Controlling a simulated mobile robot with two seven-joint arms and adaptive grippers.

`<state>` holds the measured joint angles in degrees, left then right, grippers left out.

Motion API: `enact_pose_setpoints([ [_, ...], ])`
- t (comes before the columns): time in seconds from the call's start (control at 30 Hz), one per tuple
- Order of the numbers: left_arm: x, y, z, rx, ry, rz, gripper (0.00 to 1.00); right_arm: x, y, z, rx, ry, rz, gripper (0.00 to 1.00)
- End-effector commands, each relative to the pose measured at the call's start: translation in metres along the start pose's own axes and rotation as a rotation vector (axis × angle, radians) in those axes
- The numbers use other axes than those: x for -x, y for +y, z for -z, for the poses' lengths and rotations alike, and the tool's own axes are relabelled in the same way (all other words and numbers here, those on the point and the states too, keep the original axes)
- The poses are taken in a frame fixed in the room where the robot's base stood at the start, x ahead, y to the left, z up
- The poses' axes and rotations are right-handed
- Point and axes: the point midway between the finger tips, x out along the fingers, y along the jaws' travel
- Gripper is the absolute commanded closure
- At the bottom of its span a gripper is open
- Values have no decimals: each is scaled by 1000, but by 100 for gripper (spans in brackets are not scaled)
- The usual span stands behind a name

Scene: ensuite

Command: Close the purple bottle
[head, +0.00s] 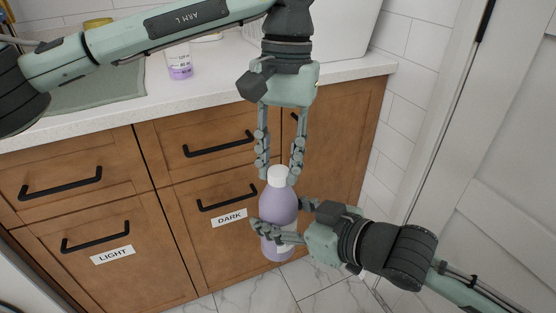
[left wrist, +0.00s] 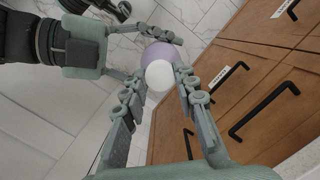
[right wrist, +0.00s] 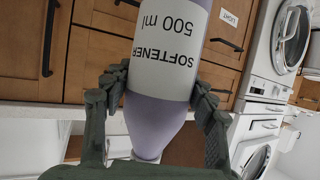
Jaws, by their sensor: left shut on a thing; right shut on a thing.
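The purple bottle (head: 279,207) stands upright in mid-air in front of the wooden cabinet. My right gripper (head: 281,214) is shut around its body from the right. The right wrist view shows the bottle (right wrist: 160,115) close up, with a white "SOFTENER 500 ml" label. The white cap (head: 277,175) sits at the top of the bottle. My left gripper (head: 280,172) points down from above and is shut on the cap, which also shows between its fingers in the left wrist view (left wrist: 160,76). Whether the cap is screwed tight cannot be seen.
A white counter (head: 215,93) runs behind, with a measuring cup of purple liquid (head: 180,68), a green mat (head: 95,93) and a white basin (head: 335,40). Below are wooden drawers labelled LIGHT (head: 112,255) and DARK (head: 229,218), with black handles close to the bottle.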

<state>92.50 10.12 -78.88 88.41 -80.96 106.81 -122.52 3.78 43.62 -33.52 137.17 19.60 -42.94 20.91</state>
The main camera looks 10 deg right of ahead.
Motion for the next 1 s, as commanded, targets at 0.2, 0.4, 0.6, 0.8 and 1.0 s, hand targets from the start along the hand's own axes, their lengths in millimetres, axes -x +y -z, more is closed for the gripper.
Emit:
enact_pose_setpoints([
  [0.2, 0, 2, 0, -547, 5, 83, 81, 0, 0, 1, 1, 2, 1, 100],
  [0.4, 0, 2, -1, -845, 7, 127, 81, 0, 0, 1, 1, 2, 1, 100],
  [0.6, 0, 2, -1, -891, 7, 133, 81, 0, 0, 1, 1, 1, 1, 100],
  [0.8, 0, 2, -1, -888, 7, 133, 67, 0, 0, 1, 1, 1, 1, 100],
  [1.0, 0, 2, -1, -888, 7, 132, 51, 0, 0, 1, 1, 2, 1, 100],
])
